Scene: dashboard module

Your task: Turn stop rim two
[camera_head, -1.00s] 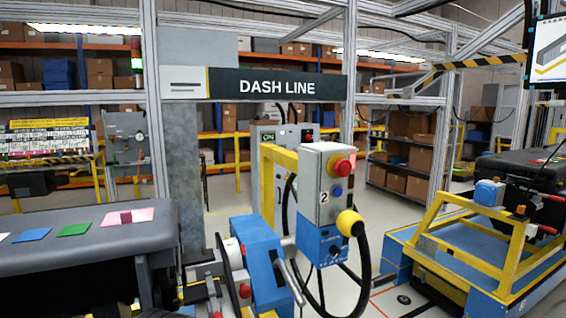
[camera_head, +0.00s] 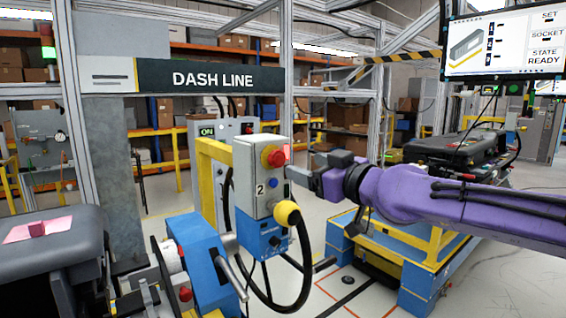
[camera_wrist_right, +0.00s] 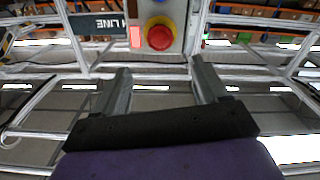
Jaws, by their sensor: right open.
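The control box (camera_head: 262,185) marked 2 stands on a yellow post. On its upper front is a round red stop button (camera_head: 273,157) with a yellow rim around its base. In the right wrist view the red stop button (camera_wrist_right: 159,36) lies ahead, between the lines of the two fingers and apart from them. My right gripper (camera_head: 306,168) is open and empty, just right of the box, with its arm coming in from the right. Its fingers also show in the wrist view (camera_wrist_right: 158,72). My left gripper is not in view.
A yellow knob (camera_head: 287,213) and a looping black cable (camera_head: 306,262) are below the button. A blue unit with a lever (camera_head: 199,262) stands at lower left. A grey padded module (camera_head: 40,255) is at far left. A monitor (camera_head: 502,46) hangs at upper right.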

